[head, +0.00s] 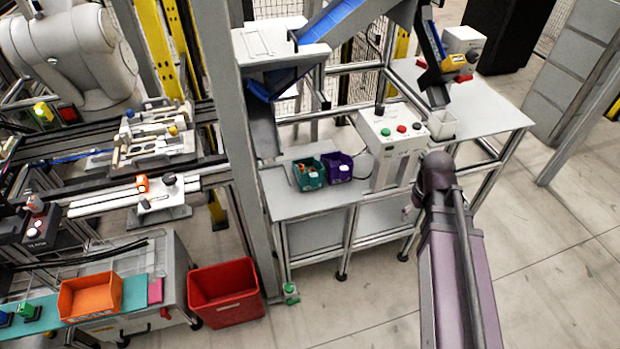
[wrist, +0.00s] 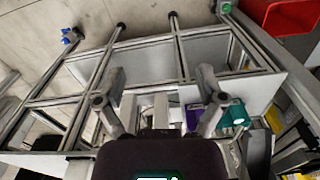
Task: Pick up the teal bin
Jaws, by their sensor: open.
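The teal bin (head: 308,175) stands upright on a grey table (head: 287,202), with small orange and other parts inside. A purple bin (head: 339,168) stands close to its right. In the wrist view, the teal bin (wrist: 236,115) shows just right of my gripper's right finger, and the purple bin (wrist: 194,118) is partly hidden behind that finger. My gripper (wrist: 161,78) is open, with nothing between its fingers, and is apart from the teal bin. In the head view my arm comes up from the lower right; I cannot make out the gripper there.
A grey control box (head: 391,158) with coloured buttons stands right of the bins. A grey upright post (head: 236,130) rises left of the table, and a chute (head: 263,125) stands behind the bins. A red tote (head: 226,292) and an orange bin (head: 90,297) are at lower left.

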